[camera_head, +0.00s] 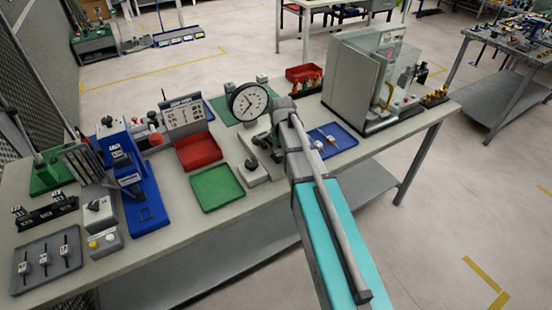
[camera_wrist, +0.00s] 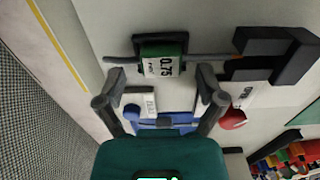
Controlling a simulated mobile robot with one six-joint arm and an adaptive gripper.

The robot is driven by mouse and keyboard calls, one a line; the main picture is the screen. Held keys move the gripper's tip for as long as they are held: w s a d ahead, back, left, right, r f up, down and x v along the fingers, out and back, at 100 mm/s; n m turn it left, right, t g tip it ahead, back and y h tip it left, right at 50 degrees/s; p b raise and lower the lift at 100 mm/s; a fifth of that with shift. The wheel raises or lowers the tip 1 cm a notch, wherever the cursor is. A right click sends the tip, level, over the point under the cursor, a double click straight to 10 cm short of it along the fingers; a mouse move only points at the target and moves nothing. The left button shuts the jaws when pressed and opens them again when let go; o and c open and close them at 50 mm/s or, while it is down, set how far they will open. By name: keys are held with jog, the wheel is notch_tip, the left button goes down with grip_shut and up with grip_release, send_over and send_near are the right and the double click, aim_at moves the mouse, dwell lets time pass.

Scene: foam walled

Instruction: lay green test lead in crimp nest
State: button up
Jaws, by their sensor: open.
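In the wrist view, a small green block (camera_wrist: 158,65) with a white label reading 0.75 sits on a thin grey lead that runs left and right. I take this to be the green test lead. The lead's right end reaches a dark forked block (camera_wrist: 272,55); whether it is seated there cannot be told. My gripper (camera_wrist: 160,84) is open, its two fingers apart to either side of the green block, with nothing clearly held between them. In the head view my arm hides the fingertips. I cannot tell which fixture is the crimp nest.
In the head view the bench carries a dial gauge (camera_head: 249,101) close by my wrist, a green tray (camera_head: 216,187), a red tray (camera_head: 198,151), a blue tray (camera_head: 345,137), a blue press (camera_head: 143,210) and a grey tray (camera_head: 28,272) with several labelled leads. A large grey machine (camera_head: 352,75) stands right.

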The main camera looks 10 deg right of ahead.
dwell(0.4)
jog(key=c, duration=1.2)
jog(key=shift+r, duration=0.2)
notch_tip(320, 180, up, 2)
jog(key=shift+r+p, duration=0.1)
jog(key=shift+p, duration=1.1)
jog(key=s+r+p, duration=1)
jog(key=s, duration=0.4)
jog(key=shift+d+r+p, duration=0.2)
jog(key=shift+r+p, duration=0.05)
jog(key=shift+p, duration=0.05)
notch_tip(320, 180, down, 2)
jog(key=shift+w+f+b, duration=0.1)
jog(key=shift+b, duration=0.95)
